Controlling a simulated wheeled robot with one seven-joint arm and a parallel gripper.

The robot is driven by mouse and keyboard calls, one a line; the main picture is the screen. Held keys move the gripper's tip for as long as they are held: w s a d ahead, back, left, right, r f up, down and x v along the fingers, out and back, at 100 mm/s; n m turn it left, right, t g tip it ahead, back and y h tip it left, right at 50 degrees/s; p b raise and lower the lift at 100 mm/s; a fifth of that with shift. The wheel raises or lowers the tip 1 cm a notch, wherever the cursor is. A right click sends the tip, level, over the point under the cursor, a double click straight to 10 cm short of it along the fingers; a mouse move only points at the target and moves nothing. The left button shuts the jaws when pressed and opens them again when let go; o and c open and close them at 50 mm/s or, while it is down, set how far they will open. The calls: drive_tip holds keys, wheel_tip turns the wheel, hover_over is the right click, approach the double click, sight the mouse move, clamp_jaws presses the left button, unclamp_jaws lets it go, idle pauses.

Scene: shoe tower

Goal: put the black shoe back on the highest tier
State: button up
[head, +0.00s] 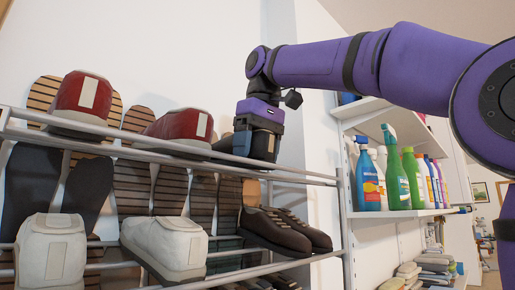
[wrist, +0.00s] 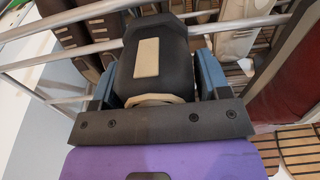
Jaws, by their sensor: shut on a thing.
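The black shoe (wrist: 155,55), with a beige patch on its heel, is between the blue fingers of my gripper (wrist: 157,78) in the wrist view. In the head view my gripper (head: 256,143) points down at the right end of the rack's highest tier (head: 305,176). The black shoe (head: 265,146) shows there only in part, at about the top rail's level, right of a red shoe. My gripper is shut on its heel end. The shoe's toe is mostly hidden, and I cannot tell whether the sole touches the rails.
Two red shoes (head: 84,97) (head: 182,130) stand on the same tier to the left. White shoes (head: 50,251) (head: 166,246) and dark brown shoes (head: 285,230) fill the tier below. A white shelf (head: 392,213) with spray bottles (head: 370,181) stands close on the right.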

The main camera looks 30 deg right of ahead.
idle(0.3)
drive_tip(key=o, duration=1.3)
drive_tip(key=s+d+f, duration=0.1)
drive_tip(key=s+d, duration=0.3)
drive_tip(key=s, duration=0.9)
drive_tip(key=shift+s+d+f, duration=0.15)
drive_tip(key=shift+s+d, duration=0.05)
idle(0.8)
wheel_tip(320, 180, down, 34)
drive_tip(key=s+d+m+t, duration=0.1)
drive_tip(key=d+m+t, duration=0.2)
drive_tip(key=shift+s+m+h, duration=0.3)
